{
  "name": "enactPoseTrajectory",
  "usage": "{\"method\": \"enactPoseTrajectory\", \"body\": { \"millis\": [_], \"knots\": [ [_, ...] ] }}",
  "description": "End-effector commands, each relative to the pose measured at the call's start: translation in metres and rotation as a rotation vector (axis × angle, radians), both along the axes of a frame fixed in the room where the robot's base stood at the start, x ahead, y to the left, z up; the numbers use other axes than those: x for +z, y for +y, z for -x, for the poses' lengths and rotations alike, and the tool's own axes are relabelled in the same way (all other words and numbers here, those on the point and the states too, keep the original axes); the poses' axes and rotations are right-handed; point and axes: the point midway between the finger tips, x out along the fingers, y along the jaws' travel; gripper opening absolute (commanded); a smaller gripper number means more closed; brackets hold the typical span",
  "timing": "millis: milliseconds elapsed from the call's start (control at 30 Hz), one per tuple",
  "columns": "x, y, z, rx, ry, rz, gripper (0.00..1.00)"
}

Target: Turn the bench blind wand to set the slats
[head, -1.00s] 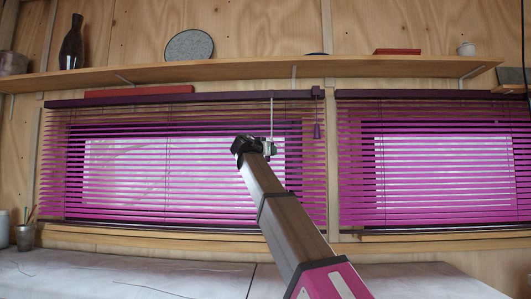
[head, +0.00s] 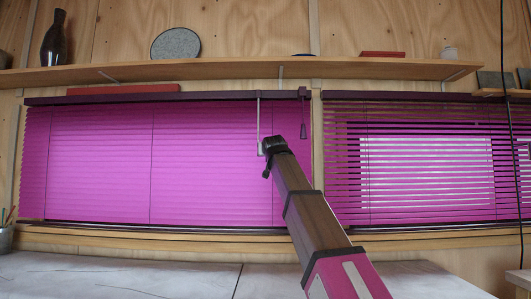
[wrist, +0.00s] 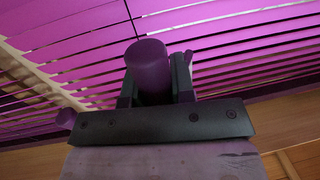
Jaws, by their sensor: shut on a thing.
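The wand (head: 258,118) is a thin pale rod hanging from the dark headrail near the right end of the left magenta blind (head: 150,165). That blind's slats lie tilted shut, with no window showing between them in the head view. My gripper (head: 267,149) is at the wand's lower end, in front of the blind. In the wrist view my gripper (wrist: 155,88) is shut on a thick round wand end (wrist: 148,62), which sits between the jaws. The fingertips are partly hidden behind it.
The right blind (head: 420,165) has open slats with a bright window behind. A dark cord tassel (head: 303,130) hangs just right of the wand. A wooden shelf (head: 220,72) with a vase and plate runs above. A pale bench top (head: 110,275) lies below.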

Motion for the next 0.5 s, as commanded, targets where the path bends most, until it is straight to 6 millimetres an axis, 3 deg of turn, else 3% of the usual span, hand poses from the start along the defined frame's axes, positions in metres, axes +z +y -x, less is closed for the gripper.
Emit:
{"method": "enactPoseTrajectory", "body": {
  "millis": [500],
  "knots": [
    [0.0002,-0.0052,-0.0059,0.096,0.002,0.001,0.00]
  ]
}}
